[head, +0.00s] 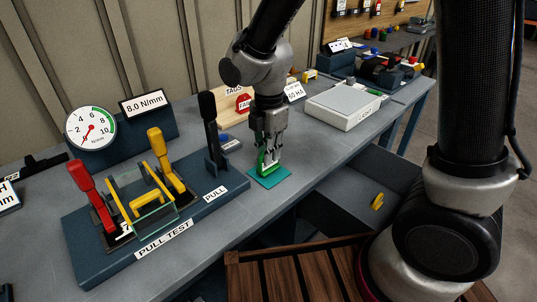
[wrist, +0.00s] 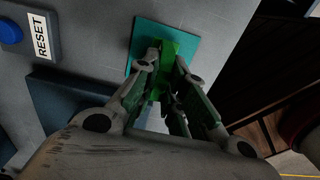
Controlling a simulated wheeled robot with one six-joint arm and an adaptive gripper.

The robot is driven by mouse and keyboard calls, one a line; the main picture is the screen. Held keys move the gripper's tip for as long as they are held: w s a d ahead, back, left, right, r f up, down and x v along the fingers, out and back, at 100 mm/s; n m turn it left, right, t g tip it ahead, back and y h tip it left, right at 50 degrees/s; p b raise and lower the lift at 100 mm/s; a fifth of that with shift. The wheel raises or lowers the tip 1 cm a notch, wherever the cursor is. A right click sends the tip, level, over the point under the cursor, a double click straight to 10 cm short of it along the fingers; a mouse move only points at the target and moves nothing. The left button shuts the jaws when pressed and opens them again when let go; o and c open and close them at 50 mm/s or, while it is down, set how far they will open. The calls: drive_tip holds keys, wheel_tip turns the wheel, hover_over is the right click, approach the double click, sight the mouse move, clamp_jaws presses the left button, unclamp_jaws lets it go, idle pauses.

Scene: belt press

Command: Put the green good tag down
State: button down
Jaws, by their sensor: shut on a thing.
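My gripper (head: 269,148) points down over the bench, just right of the pull-test fixture. It is shut on the green tag (head: 266,163), which shows between the fingers. In the wrist view, the green tag (wrist: 168,62) sits between the fingertips, over a teal square mat (wrist: 143,42). The teal mat (head: 282,176) lies flat on the bench near its front edge. The tag's lower end is at or just above the mat; I cannot tell if it touches. Part of the tag is hidden by the fingers.
The pull-test fixture (head: 93,262) with upright levers stands at left, a dial gauge (head: 91,128) behind it. A tag board (head: 234,112) is behind my gripper. A pale box (head: 343,106) stands at right. An open drawer (head: 345,205) and slatted wood (head: 300,272) lie below the bench edge.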

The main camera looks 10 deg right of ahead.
drive_tip(key=shift+f, duration=0.5)
drive_tip(key=shift+f, duration=0.1)
drive_tip(key=c, duration=1.5)
unclamp_jaws()
wheel_tip(320, 180, up, 12)
drive_tip(key=s+d+r+m+t, duration=0.1)
drive_tip(key=s+d+r+m, duration=0.15)
drive_tip(key=d+m, duration=0.45)
drive_tip(key=s+d+r+m+t, duration=0.1)
drive_tip(key=d+r+m, duration=0.35)
drive_tip(key=d, duration=0.45)
drive_tip(key=s+d+m+t, duration=0.2)
drive_tip(key=s+d+m, duration=0.8)
drive_tip(key=m, duration=0.3)
drive_tip(key=shift+s+d+r, duration=0.2)
drive_tip(key=shift+d+r, duration=0.15)
drive_tip(key=shift+d, duration=0.15)
